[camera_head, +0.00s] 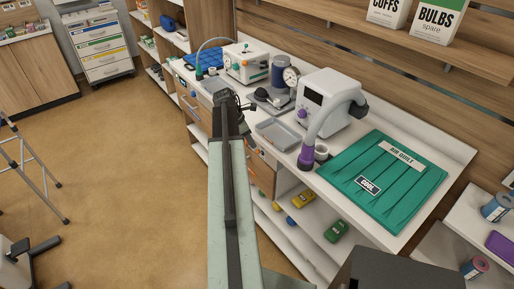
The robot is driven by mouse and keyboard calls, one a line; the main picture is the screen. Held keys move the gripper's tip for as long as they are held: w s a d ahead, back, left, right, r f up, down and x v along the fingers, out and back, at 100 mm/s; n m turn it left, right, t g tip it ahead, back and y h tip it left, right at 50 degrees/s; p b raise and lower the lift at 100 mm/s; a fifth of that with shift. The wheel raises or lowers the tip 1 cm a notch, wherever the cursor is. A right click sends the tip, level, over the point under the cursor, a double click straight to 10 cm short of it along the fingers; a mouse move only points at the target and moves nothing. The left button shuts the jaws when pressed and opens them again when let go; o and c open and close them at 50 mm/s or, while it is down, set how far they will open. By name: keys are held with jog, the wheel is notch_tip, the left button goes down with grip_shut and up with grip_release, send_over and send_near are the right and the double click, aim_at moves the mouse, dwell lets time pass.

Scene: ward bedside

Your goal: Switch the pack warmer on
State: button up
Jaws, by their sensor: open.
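My arm reaches away from me, and my gripper (228,97) is at its far end, open, small and dark near the bench's front edge. No label reading pack warmer is legible. A white box-shaped appliance (246,66) with teal knobs and a small orange-red part stands on the bench just beyond my gripper. A white unit (324,103) with a dark panel, a purple knob and a thick grey hose stands farther right. I cannot tell for certain which one is the pack warmer, or whether either is on. Contact at my fingertips is too small to tell.
A shallow grey tray (278,134) lies right of my gripper. A dark blue cylinder with a gauge (291,76) stands behind it. A green air quilt (390,205) covers the bench's right part, and a blue pad (203,61) lies at the far left.

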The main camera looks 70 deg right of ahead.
aim_at(260, 152)
jog(key=b+x, duration=0.7)
jog(key=x, duration=0.1)
jog(key=shift+f, duration=0.15)
grip_shut()
